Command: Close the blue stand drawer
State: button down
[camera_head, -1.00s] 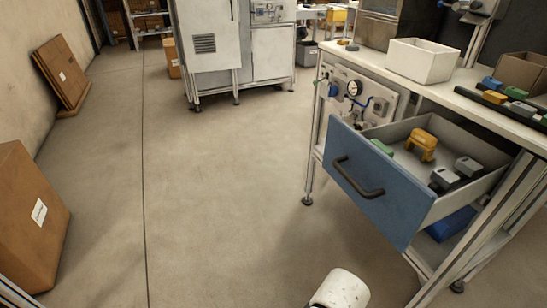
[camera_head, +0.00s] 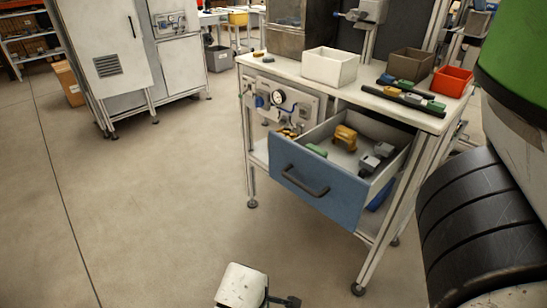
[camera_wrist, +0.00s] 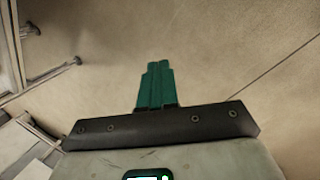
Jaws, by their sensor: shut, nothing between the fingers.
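The blue stand drawer (camera_head: 318,190) is pulled well out of the white workbench stand (camera_head: 262,180). Its blue front has a dark bar handle (camera_head: 304,182) and faces toward the lower left. Inside lie a yellow part, a green part and grey-black parts. My gripper (camera_wrist: 156,68) shows in the wrist view with its green fingers together and bare floor beyond them. In the head view, a white part of my arm (camera_head: 242,287) is low in front of the drawer, apart from it. The fingertips do not show clearly there.
On the benchtop stand a white bin (camera_head: 330,67), a brown bin (camera_head: 410,63) and a red bin (camera_head: 452,81). A grey-white cabinet (camera_head: 105,60) stands at the back left. The floor left of the stand is clear.

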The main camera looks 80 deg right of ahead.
aim_at(340, 126)
jog(key=w+d+r+n+g+h+p, duration=0.2)
jog(key=w+d+r+n+h+p, duration=0.1)
jog(key=r+p, duration=0.55)
jog(key=w+d+r+n+g+h+p, duration=0.25)
jog(key=r+p, duration=0.25)
jog(key=r, duration=0.6)
jog(key=w+d+r+n+g+h+p, duration=0.2)
jog(key=w+d+r+n+h+p, duration=0.3)
jog(key=r, duration=0.4)
jog(key=shift+m+y, duration=0.65)
jog(key=shift+s+a+r+p+x, duration=0.1)
jog(key=shift+s+r+p+x, duration=0.3)
jog(key=shift+x, duration=1.85)
jog(key=shift+s+a+r+p+x, duration=0.15)
jog(key=shift+p+x, duration=0.45)
jog(key=shift+x, duration=1.65)
jog(key=shift+s+a+r+p+x, duration=0.1)
jog(key=shift+s+p+x, duration=0.35)
jog(key=shift+x, duration=1.8)
jog(key=shift+d, duration=0.1)
